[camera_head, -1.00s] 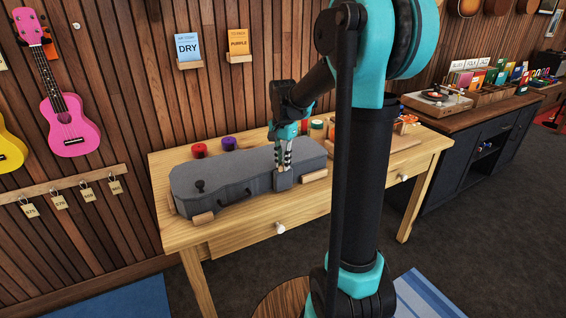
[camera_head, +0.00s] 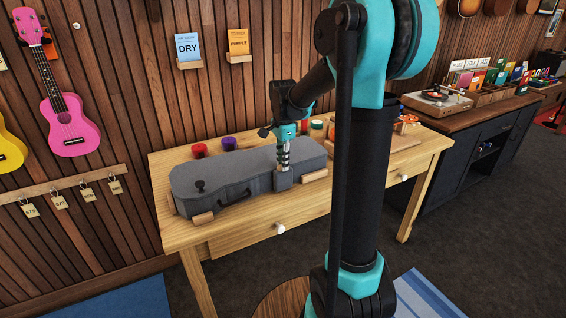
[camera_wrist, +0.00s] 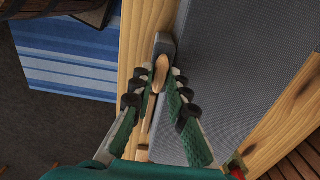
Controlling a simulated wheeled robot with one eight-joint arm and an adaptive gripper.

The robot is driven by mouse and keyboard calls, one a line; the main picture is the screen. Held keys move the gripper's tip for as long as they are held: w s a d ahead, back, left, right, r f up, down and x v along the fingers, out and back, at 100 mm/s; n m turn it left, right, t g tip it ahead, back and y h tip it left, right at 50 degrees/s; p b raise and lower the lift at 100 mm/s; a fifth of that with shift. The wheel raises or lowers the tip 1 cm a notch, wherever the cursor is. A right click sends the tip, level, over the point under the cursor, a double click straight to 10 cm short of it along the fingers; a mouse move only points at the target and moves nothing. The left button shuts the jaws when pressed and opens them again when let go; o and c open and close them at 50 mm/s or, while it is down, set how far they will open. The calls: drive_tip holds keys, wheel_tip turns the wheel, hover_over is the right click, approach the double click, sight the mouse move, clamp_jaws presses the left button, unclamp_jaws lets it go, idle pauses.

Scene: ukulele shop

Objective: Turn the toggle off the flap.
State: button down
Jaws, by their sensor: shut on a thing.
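A grey instrument case (camera_head: 235,180) lies on the wooden table. A short grey flap (camera_head: 282,183) hangs at its front edge, and it also shows in the wrist view (camera_wrist: 165,43). An oval wooden toggle (camera_wrist: 160,74) sits on the flap, lying roughly along the picture's vertical with a slight tilt. My gripper (camera_head: 283,165) points down over the flap. In the wrist view its fingertips (camera_wrist: 158,82) are on both sides of the toggle, shut on it. In the head view the fingers hide the toggle. Whether the toggle still crosses the flap's opening is unclear.
Wooden blocks (camera_head: 202,219) sit against the case. Red (camera_head: 199,150) and purple (camera_head: 229,143) spools stand behind it. The table front (camera_head: 250,225) is clear.

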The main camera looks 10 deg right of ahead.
drive_tip(key=c, duration=1.5)
unclamp_jaws()
wheel_tip(320, 180, up, 12)
drive_tip(key=s+d+f+n+t, duration=0.1)
drive_tip(key=s+f+n, duration=0.4)
drive_tip(key=s+f, duration=0.2)
drive_tip(key=s+d+f+n+t, duration=0.1)
drive_tip(key=s+f+n, duration=0.3)
drive_tip(key=s+f, duration=0.3)
drive_tip(key=s+d+f+n+t, duration=0.2)
drive_tip(key=s+f+n, duration=0.3)
drive_tip(key=s+f, duration=0.3)
drive_tip(key=shift+n, duration=0.3)
